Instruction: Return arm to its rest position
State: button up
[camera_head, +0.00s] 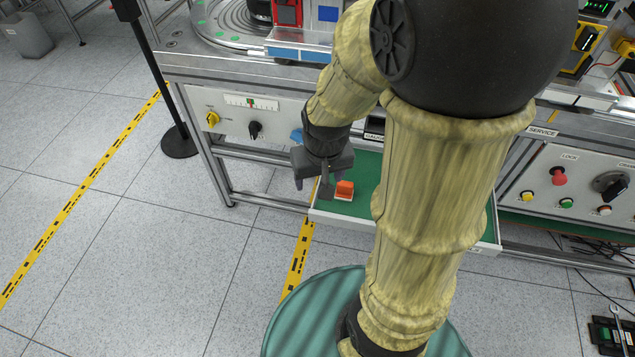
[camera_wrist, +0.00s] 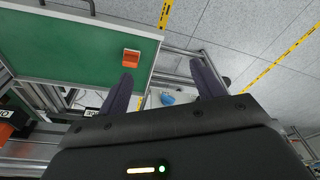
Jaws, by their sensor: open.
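My gripper (camera_head: 318,190) hangs at the left end of an open drawer with a green floor, its fingers pointing down. In the wrist view my gripper (camera_wrist: 160,80) shows two dark fingers spread apart with nothing between them. An orange block with a pale base (camera_head: 344,190) lies in the drawer (camera_head: 408,232) near its left end, just right of the fingers in the head view. The block also shows in the wrist view (camera_wrist: 131,58), beyond the left finger and apart from it. My arm hides the middle of the drawer.
A workbench front with a yellow knob (camera_head: 212,118) and a black knob (camera_head: 255,129) stands behind and left of my gripper. A panel with a red button (camera_head: 559,175) is at right. A black post base (camera_head: 180,142) stands on the floor. Open floor lies at left.

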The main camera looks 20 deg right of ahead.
jog(key=shift+s+a+r+n, duration=0.1)
jog(key=shift+s+a+n, duration=0.15)
jog(key=shift+s+a, duration=0.25)
jog(key=shift+s+a+r+n, duration=0.1)
jog(key=shift+s+a+n, duration=0.15)
jog(key=shift+s, duration=0.4)
notch_tip(320, 180, up, 18)
jog(key=p, duration=1.8)
jog(key=shift+r, duration=0.25)
jog(key=shift+o, duration=0.4)
